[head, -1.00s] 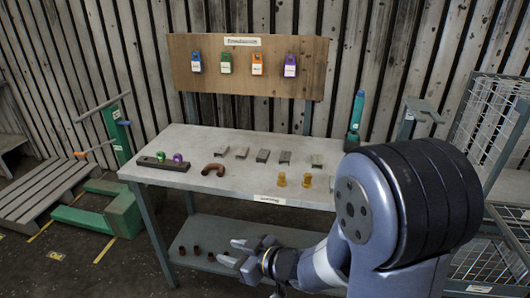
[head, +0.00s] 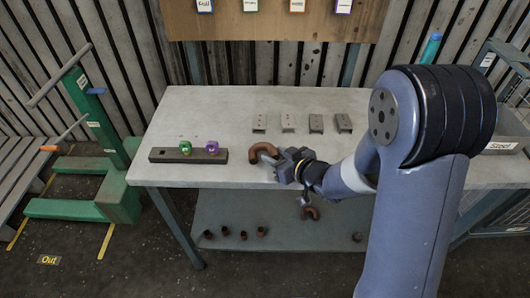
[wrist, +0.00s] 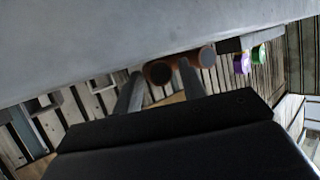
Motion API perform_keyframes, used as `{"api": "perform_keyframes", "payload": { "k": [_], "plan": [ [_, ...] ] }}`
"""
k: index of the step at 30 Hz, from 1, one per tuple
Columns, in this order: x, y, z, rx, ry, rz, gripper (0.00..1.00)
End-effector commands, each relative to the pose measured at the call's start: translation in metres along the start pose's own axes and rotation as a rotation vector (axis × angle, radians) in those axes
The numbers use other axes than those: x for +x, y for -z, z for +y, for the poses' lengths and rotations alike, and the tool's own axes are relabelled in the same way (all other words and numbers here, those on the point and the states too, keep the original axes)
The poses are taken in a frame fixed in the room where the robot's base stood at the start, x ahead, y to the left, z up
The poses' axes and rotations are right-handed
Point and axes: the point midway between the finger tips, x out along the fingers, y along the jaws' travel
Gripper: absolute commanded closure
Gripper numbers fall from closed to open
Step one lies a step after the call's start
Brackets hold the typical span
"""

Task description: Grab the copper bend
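The copper bend (head: 261,149) is a brown U-shaped tube lying on the grey workbench (head: 225,115), near its front edge. My gripper (head: 273,162) is at its right end in the head view. In the wrist view, the gripper's two fingers (wrist: 158,85) are apart, with one round end of the bend (wrist: 159,73) showing between them. The bend's other end (wrist: 208,57) lies just right of the right finger. I cannot tell whether a finger touches the tube.
A dark bar (head: 165,156) with a green piece (head: 185,147) and a purple piece (head: 212,147) lies left of the bend. Several grey brackets (head: 288,122) stand behind. Another brown bend (head: 310,213) and several small brown pieces lie on the lower shelf (head: 285,235).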

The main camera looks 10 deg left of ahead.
Motion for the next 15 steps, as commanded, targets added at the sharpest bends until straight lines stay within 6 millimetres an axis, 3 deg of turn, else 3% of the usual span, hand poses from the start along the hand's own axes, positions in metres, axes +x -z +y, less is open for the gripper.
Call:
{"api": "perform_keyframes", "payload": {
  "k": [10, 15],
  "plan": [
    [0.0073, -0.0002, -0.0001, 0.000, 0.000, 0.000, 0.61],
    [0.0071, -0.0002, -0.0001, 0.000, 0.000, 0.000, 0.75]
  ]
}}
